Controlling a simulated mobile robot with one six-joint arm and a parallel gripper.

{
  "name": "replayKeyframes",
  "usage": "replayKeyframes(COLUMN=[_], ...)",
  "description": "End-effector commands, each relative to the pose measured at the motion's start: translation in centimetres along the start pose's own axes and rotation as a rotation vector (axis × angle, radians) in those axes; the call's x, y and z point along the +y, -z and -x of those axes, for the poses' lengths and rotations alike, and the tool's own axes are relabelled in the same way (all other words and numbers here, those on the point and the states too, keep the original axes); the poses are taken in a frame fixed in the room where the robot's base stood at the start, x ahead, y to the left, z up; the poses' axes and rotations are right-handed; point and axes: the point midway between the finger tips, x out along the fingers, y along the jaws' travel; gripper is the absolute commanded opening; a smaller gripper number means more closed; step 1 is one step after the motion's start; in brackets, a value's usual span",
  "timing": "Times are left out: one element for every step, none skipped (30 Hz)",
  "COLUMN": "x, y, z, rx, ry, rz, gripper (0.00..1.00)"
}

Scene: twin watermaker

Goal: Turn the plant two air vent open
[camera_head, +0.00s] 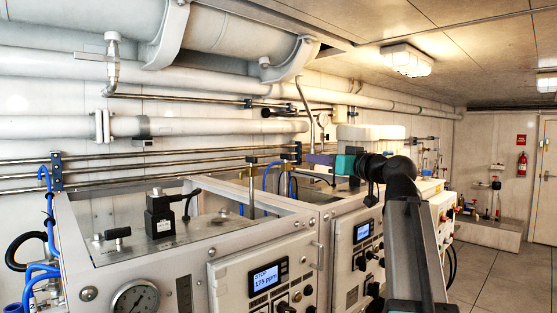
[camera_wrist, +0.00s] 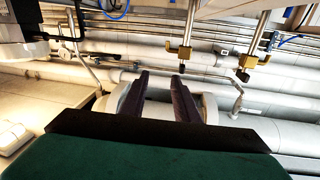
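My gripper (camera_head: 322,160), with purple fingers and a teal body, reaches left above the second cabinet in the head view. In the wrist view my gripper (camera_wrist: 157,88) is open, with two dark fingers apart and nothing between them. Two brass fittings with dark handles stand on the cabinets: a left fitting (camera_head: 251,172) and a right fitting (camera_head: 287,157) nearer my fingertips. Two brass fittings also show in the wrist view, one (camera_wrist: 180,53) ahead of my fingers and one (camera_wrist: 248,62) to the right. No label tells which is the plant two air vent.
The left cabinet (camera_head: 235,240) has a display (camera_head: 267,274) reading STOP 175 ppm. The right cabinet's display (camera_head: 363,230) is too small to read. Blue hoses (camera_head: 269,180) run near the fittings. Steel pipes (camera_head: 150,155) line the wall behind. Open floor (camera_head: 490,265) lies at right.

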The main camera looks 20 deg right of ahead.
Motion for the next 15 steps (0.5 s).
replayKeyframes(x=[-0.8, -1.4, -2.0, -2.4, -2.7, -3.0, -3.2, -3.3, -3.4, -3.5, -3.5, -3.5, -3.5, -3.5, -3.4], y=[0.2, 0.3, 0.4, 0.5, 0.5, 0.5, 0.5, 0.5, 0.5, 0.6, 0.6, 0.6, 0.6, 0.6, 0.5], z=[-0.3, -0.3, -0.3, -0.4, -0.4, -0.4, -0.3, -0.3, -0.3, -0.3, -0.3, -0.3, -0.3, -0.3, -0.3], rx=[-0.01, -0.014, -0.021, -0.024, -0.027, -0.03, -0.031, -0.033, -0.034, -0.034, -0.034, -0.034, -0.034, -0.034, -0.034], ry=[0.039, 0.06, 0.084, 0.098, 0.112, 0.124, 0.13, 0.136, 0.14, 0.142, 0.142, 0.142, 0.142, 0.141, 0.141], rz=[0.016, 0.026, 0.036, 0.042, 0.048, 0.054, 0.057, 0.059, 0.06, 0.061, 0.061, 0.061, 0.061, 0.061, 0.061], gripper=[0.28, 0.28, 0.28, 0.28, 0.28, 0.28, 0.28, 0.28, 0.28, 0.28, 0.28, 0.28, 0.28, 0.28, 0.28])
